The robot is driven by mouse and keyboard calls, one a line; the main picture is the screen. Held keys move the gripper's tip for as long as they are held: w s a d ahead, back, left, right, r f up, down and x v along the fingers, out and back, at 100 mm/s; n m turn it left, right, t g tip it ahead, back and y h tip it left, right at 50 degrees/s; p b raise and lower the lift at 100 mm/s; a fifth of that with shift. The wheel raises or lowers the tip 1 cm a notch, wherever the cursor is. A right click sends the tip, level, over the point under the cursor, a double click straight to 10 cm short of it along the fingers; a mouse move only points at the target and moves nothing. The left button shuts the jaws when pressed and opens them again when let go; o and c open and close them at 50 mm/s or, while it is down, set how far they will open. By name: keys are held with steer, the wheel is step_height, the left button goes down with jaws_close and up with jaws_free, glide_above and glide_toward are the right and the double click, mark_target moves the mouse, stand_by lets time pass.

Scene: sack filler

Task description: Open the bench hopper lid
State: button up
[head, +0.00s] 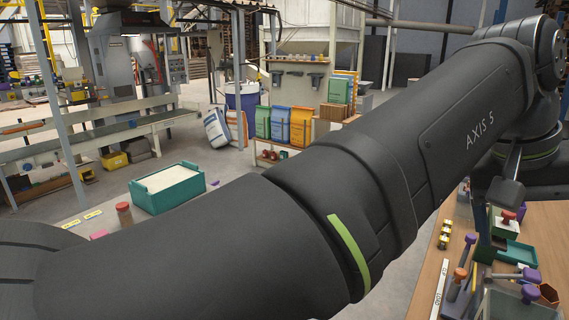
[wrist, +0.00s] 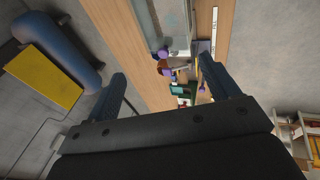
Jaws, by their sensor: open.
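My gripper (wrist: 162,68) shows in the wrist view with its two dark fingers wide apart and nothing between them. It is above the floor and the edge of the wooden bench (wrist: 120,40), apart from the things on it. A grey, partly see-through box (wrist: 172,22) stands on the bench beyond the fingers, with purple knobs near it. It may be the bench hopper; I cannot make out its lid or whether that is open. In the head view a similar clear box (head: 505,306) is at the lower right corner, cut off by the frame.
The bench (head: 425,285) also holds a green tray (head: 518,253), purple-topped tools and a white ruler-like strip (head: 439,289). In the wrist view a blue rounded object and a yellow panel (wrist: 40,78) lie at left. My arm hides much of the head view.

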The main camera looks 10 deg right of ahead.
steer(key=shift+d, duration=0.1)
steer(key=c, duration=0.7)
steer(key=d+m, duration=0.1)
steer(key=d, duration=0.1)
steer(key=w+d+f, duration=0.1)
steer(key=d, duration=0.1)
steer(key=d+m, duration=0.1)
steer(key=shift+w+d+f+m+t, duration=0.25)
steer(key=shift+d+f+m+t, duration=0.05)
steer(key=shift+d+f+t, duration=0.1)
jaws_close()
steer(key=w+d+f+m+t, duration=0.1)
steer(key=d+f+m, duration=0.25)
steer(key=d, duration=0.45)
steer(key=shift+y, duration=0.4)
steer(key=shift+a+f, duration=0.15)
steer(key=shift+f, duration=2)
steer(key=shift+a+f, duration=0.1)
steer(key=shift+f, duration=2.05)
steer(key=shift+s, duration=0.1)
steer(key=s+a, duration=0.7)
